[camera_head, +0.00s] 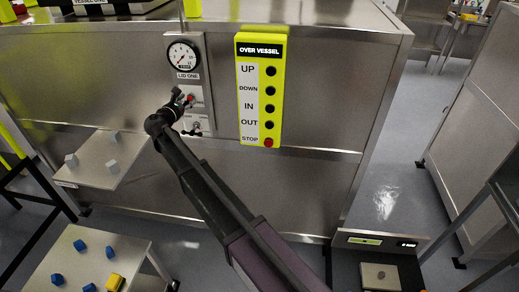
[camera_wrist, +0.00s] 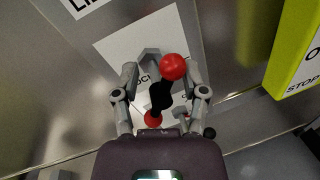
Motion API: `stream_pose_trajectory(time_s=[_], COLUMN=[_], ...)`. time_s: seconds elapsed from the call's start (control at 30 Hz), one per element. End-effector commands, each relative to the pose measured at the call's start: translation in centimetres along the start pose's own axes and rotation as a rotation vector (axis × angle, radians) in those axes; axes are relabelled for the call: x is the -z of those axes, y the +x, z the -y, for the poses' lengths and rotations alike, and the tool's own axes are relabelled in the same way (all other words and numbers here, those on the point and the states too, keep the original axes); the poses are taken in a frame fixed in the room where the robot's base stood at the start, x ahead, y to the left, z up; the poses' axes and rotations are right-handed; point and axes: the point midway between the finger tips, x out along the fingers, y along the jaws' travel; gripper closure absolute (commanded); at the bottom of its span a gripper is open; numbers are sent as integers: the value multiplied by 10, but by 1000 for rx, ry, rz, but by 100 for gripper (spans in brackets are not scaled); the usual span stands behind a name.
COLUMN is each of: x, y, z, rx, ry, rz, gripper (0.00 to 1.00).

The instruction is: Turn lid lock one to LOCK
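Lid lock one is a black handle with red ball ends, seen between my fingers in the wrist view (camera_wrist: 161,95). Its bar is tilted, with one red ball up and right and the other low and left. A white label behind it is partly hidden by handle and fingers. My gripper (camera_wrist: 161,76) is open, with one finger on each side of the handle; I see no clear contact.
A second, dark handle (camera_head: 197,128) sits just below on the same panel. The yellow OVER VESSEL button box (camera_head: 260,90) stands close on the right. A shelf with grey cubes (camera_head: 95,175) and a table with blue blocks and a yellow one (camera_head: 115,283) are lower left.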

Motion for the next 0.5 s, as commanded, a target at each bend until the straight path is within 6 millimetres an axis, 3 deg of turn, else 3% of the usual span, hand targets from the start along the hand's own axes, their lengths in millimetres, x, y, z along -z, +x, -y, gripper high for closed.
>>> stream_pose_trajectory(time_s=[0.43,0.5], x=[2,1], y=[-1,-15], z=[-8,-7], rx=[-1,-3], ry=[-329,-322], rz=[66,64], gripper=[46,46])
